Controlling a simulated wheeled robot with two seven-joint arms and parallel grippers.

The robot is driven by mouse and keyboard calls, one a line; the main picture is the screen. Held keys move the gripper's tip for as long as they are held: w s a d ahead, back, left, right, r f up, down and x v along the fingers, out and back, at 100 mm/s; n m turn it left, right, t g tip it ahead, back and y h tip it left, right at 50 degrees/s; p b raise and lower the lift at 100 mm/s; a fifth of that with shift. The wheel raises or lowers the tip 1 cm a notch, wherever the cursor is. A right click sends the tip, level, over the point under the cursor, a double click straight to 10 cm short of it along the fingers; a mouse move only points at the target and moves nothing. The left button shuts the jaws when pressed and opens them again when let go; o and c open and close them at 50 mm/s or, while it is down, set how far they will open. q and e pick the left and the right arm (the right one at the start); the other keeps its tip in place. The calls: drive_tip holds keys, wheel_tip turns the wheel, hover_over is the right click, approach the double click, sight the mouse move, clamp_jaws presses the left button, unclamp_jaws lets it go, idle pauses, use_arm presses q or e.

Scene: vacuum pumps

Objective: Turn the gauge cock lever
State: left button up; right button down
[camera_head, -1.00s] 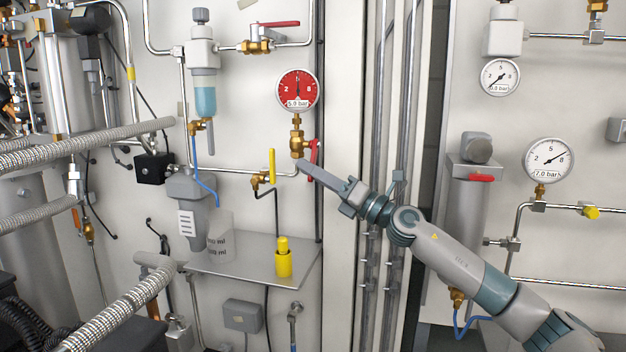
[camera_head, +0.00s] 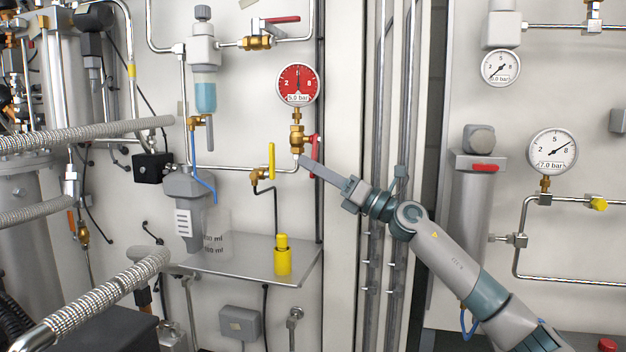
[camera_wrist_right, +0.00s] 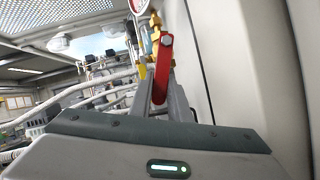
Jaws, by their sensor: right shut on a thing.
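The gauge cock is a brass valve (camera_head: 296,138) under the red-faced gauge (camera_head: 298,85), which reads 5.0 bar. Its red lever (camera_head: 315,148) hangs down on the valve's right side. In the right wrist view the red lever (camera_wrist_right: 163,68) runs down between the fingers. My right gripper (camera_head: 305,162) reaches in from the lower right and is shut on the lever; it also shows in the wrist view (camera_wrist_right: 162,103). The fingers hide part of the lever's lower end. My left gripper is not in view.
A yellow handle (camera_head: 271,160) hangs just left of the valve. A shelf (camera_head: 255,268) below carries a yellow bottle (camera_head: 283,257) and a clear beaker (camera_head: 216,235). Vertical pipes (camera_head: 378,90) run to the right. Another red lever (camera_head: 283,19) sits above.

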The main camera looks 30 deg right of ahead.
drive_tip(key=c, duration=1.6)
unclamp_jaws()
drive_tip(key=shift+s+d+f, duration=0.1)
drive_tip(key=shift+f, duration=0.05)
drive_tip(key=shift+b+v, duration=0.8)
drive_tip(key=shift+v, duration=0.05)
